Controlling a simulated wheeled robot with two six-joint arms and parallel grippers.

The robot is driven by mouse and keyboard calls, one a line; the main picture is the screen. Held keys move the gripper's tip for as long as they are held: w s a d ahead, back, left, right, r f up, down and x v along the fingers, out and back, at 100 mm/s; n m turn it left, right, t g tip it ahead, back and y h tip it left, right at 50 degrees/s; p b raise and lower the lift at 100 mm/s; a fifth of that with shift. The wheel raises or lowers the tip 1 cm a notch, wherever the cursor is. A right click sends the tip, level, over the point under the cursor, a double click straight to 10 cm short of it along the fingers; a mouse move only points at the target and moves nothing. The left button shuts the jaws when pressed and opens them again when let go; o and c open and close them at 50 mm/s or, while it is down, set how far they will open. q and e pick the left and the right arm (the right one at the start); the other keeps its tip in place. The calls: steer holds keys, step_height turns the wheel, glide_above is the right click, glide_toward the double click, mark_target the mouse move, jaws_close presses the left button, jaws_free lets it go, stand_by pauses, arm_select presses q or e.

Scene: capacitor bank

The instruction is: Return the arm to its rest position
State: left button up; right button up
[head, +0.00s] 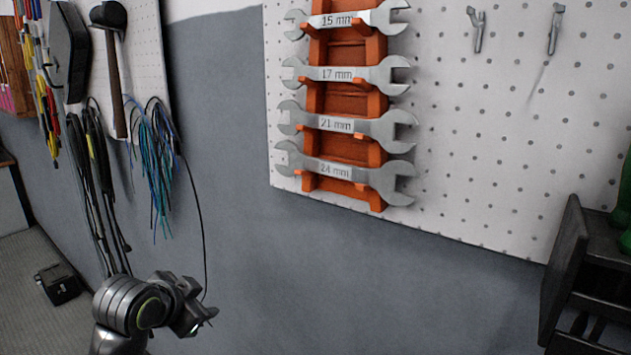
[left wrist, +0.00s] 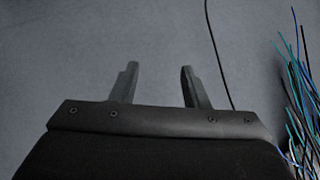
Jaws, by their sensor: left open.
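My left arm comes in at the lower left of the head view, and its gripper (head: 207,318) is low in front of the grey wall. In the left wrist view the two fingers of the left gripper (left wrist: 157,85) stand apart with nothing between them. My right gripper is in neither view.
A white pegboard (head: 470,130) holds an orange rack (head: 347,148) with several wrenches. Blue and teal wires (head: 158,165) and dark cables (head: 97,180) hang near my left arm. A dark shelf unit (head: 565,270) stands at the right. A small black box (head: 58,284) lies on the floor.

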arm_select(q)
steer(key=s+a+f+n+g+y, duration=0.1)
steer(key=s+a+f+n, duration=0.1)
steer(key=s+f, duration=0.55)
steer(key=s+a+f+n+g+y, duration=0.1)
steer(key=s+a+f+n+g, duration=0.15)
steer(key=s+f, duration=0.5)
steer(key=s+a+f+n+g+y, duration=0.15)
steer(key=s+f, duration=0.35)
steer(key=s, duration=0.5)
steer(key=s+a+f+n+g, duration=0.1)
steer(key=s+a+f+n, duration=0.3)
steer(key=s, duration=0.6)
step_height(320, 180, down, 26)
steer(key=m+g, duration=0.1)
steer(key=s+d+f+g, duration=0.1)
steer(key=s+f, duration=1.4)
steer(key=shift+g, duration=0.3)
steer(key=shift+h, duration=0.25)
